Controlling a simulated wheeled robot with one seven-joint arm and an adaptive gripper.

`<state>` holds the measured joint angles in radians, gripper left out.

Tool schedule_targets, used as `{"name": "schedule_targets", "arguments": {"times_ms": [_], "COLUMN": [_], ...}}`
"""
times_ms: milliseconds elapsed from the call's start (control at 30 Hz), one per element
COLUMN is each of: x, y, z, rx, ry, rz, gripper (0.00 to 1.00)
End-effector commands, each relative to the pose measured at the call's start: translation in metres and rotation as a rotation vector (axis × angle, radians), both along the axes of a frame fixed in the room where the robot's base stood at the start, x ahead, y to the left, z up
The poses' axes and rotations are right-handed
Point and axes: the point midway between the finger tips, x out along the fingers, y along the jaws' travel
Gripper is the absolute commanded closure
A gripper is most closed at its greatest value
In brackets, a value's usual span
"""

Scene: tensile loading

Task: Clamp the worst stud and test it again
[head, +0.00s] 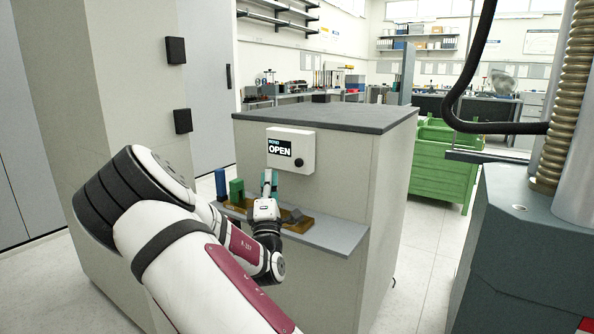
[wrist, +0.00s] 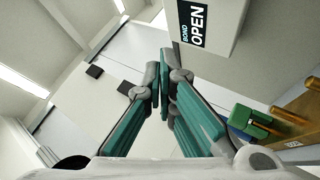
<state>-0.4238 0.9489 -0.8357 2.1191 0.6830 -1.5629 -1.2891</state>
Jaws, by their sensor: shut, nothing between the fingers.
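My gripper (head: 269,182) points up, in front of the cabinet's face and just below the display box. Its teal fingers meet at the tips in the wrist view (wrist: 164,60), with nothing between them. A brown board (head: 325,225) lies on the cabinet's shelf. A blue block (head: 220,183) and a green block (head: 237,190) stand at its left end, left of my gripper. A small dark angled piece (head: 293,215) is to the right. The green block also shows in the wrist view (wrist: 258,124).
The display box (head: 291,150) reads "BOND OPEN" and has a black knob. The grey shelf (head: 340,238) sticks out from the cabinet (head: 385,190). A grey machine with a column (head: 520,250) stands at the right. Green crates (head: 440,165) stand behind. Floor is clear between cabinet and machine.

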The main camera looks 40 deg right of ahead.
Motion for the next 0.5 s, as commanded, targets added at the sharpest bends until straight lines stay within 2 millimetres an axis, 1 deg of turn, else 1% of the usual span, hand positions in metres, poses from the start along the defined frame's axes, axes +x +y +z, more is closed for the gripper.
{"name": "schedule_targets", "arguments": {"times_ms": [300,367,500], "x": [0.000,0.002,0.006], "y": [-0.002,-0.005,-0.017], "z": [0.000,0.001,0.000], "rx": [0.004,0.004,0.004], "ry": [0.000,-0.001,-0.001], "rz": [0.001,0.000,0.000], "gripper": [1.00,1.00,1.00]}}
